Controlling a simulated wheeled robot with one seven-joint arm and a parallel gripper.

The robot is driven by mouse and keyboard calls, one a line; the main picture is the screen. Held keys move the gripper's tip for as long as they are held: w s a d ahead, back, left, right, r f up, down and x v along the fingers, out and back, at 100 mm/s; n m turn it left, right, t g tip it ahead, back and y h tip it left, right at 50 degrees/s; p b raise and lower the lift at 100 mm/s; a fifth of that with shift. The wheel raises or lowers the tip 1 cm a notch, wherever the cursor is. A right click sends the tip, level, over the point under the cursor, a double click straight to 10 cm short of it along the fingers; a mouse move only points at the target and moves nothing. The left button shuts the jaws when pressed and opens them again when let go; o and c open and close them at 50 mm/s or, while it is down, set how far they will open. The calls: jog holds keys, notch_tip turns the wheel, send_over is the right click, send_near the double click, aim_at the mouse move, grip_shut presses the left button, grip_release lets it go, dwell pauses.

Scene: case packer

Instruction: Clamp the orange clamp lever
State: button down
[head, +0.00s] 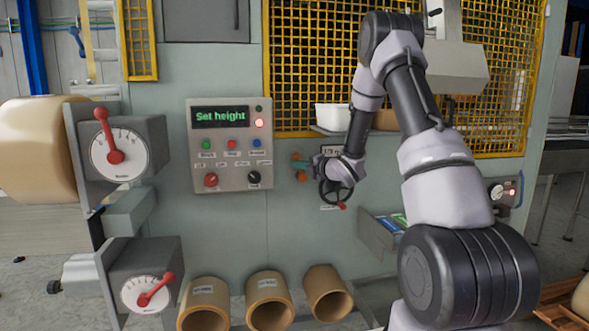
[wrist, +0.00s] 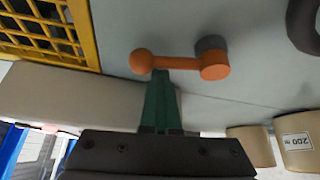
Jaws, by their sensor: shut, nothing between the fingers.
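The orange clamp lever (wrist: 178,63) shows in the wrist view with a ball knob at its left end and a round hub at its right, on a grey stub at the panel. In the head view a small part of it (head: 301,176) shows left of the handwheel, partly hidden by my gripper. My gripper (wrist: 161,76) is shut and empty, its green fingers together. The fingertips lie right at the lever's arm, near the ball end; I cannot tell whether they touch. In the head view my gripper (head: 304,164) points left along the panel.
A black handwheel (head: 334,193) sits close below my wrist. A control panel (head: 232,145) reading "Set height" is to the left, with two red-pointer dials (head: 119,153) further left. Cardboard tubes (head: 270,300) stand below. A yellow mesh guard (head: 310,70) rises above.

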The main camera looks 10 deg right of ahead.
jog(key=shift+d+r+m+t+y, duration=0.25)
jog(key=shift+d+m+t+y, duration=0.3)
jog(key=shift+d+m, duration=0.6)
jog(key=shift+d, duration=0.1)
